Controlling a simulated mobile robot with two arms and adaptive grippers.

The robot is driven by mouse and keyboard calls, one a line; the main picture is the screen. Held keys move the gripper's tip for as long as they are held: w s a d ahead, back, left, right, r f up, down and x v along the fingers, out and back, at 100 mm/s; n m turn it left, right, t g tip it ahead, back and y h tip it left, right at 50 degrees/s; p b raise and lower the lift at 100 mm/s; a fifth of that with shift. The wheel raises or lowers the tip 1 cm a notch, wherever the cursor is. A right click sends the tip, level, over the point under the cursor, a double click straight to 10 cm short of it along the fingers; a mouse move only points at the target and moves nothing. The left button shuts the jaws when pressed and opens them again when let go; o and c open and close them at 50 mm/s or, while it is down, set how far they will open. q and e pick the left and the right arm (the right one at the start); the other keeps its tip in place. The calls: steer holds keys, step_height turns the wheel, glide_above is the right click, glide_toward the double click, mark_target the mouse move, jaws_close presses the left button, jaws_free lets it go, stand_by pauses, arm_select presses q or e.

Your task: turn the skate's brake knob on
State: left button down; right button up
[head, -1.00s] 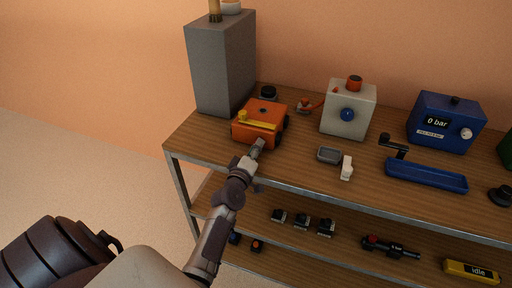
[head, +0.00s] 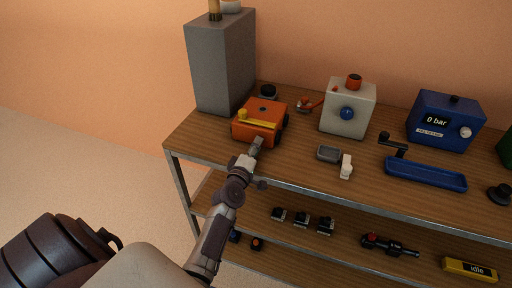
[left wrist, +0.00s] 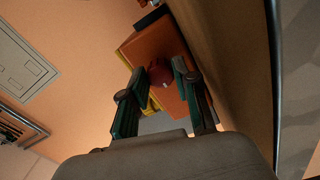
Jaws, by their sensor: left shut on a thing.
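The skate (head: 257,133) is an orange box with a yellow bar on top, at the left end of the shelf top; it also shows in the left wrist view (left wrist: 150,43). Its brake knob (left wrist: 160,74) is a round red knob on the face toward my left gripper. My left gripper (head: 256,145) is at the skate's front face, with its fingers on either side of the knob in the left wrist view (left wrist: 152,82), shut on it. The knob is hidden in the head view by the gripper. My right gripper is not in view.
A tall grey box (head: 215,72) stands behind the skate. Several small parts lie on the lower shelf (head: 275,243).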

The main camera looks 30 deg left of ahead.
arm_select(q)
steer(key=c, duration=0.9)
jaws_free()
steer(key=shift+o, duration=0.2)
steer(key=shift+f, duration=0.1)
